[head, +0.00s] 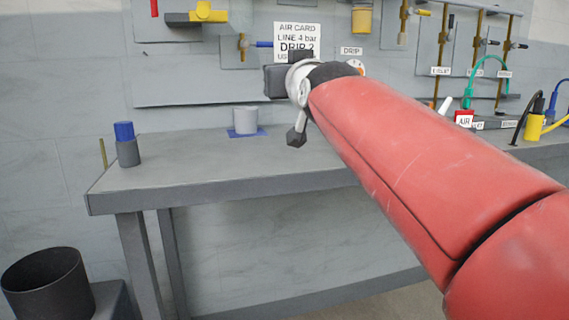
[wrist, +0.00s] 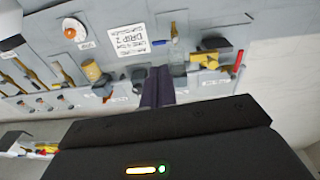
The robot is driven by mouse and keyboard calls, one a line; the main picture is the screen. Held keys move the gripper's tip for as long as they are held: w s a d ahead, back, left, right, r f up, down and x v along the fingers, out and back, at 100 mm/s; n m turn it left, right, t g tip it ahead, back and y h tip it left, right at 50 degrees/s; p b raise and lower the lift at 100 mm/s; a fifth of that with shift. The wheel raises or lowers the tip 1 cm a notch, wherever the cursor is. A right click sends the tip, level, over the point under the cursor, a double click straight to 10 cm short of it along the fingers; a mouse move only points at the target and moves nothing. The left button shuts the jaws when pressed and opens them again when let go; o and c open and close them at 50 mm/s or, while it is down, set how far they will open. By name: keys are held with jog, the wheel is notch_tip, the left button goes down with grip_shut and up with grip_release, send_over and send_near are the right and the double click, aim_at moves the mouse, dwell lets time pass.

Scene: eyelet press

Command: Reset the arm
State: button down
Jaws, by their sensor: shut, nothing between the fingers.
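My red arm (head: 420,160) reaches from the lower right over the workbench toward the wall panel. My dark gripper (head: 275,82) is at its far end, above the back of the bench and in front of the panel. In the wrist view, which is upside down, the gripper's fingers (wrist: 157,80) are together and empty, pointing toward the panel. In the head view the fingertips cannot be made out.
Tools, an air card (head: 297,38) and hoses line the panel. A dark bin (head: 45,285) is at lower left. The bench's left middle is clear.

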jog(key=s+d+f+m+g+h, duration=0.1)
jog(key=s+d+f+g, duration=0.3)
jog(key=s+f, duration=0.5)
jog(key=s+d+f+m+g+h+p, duration=0.1)
jog(key=s+d+f+g, duration=0.3)
jog(key=s+f, duration=0.5)
jog(key=s+d+f+m+g+h, duration=0.1)
jog(key=s+d+f+g, duration=0.4)
jog(key=f, duration=1.7)
jog(key=s+d+h, duration=0.1)
jog(key=s, duration=0.4)
jog(key=shift+d+h, duration=0.3)
jog(key=shift+d, duration=0.1)
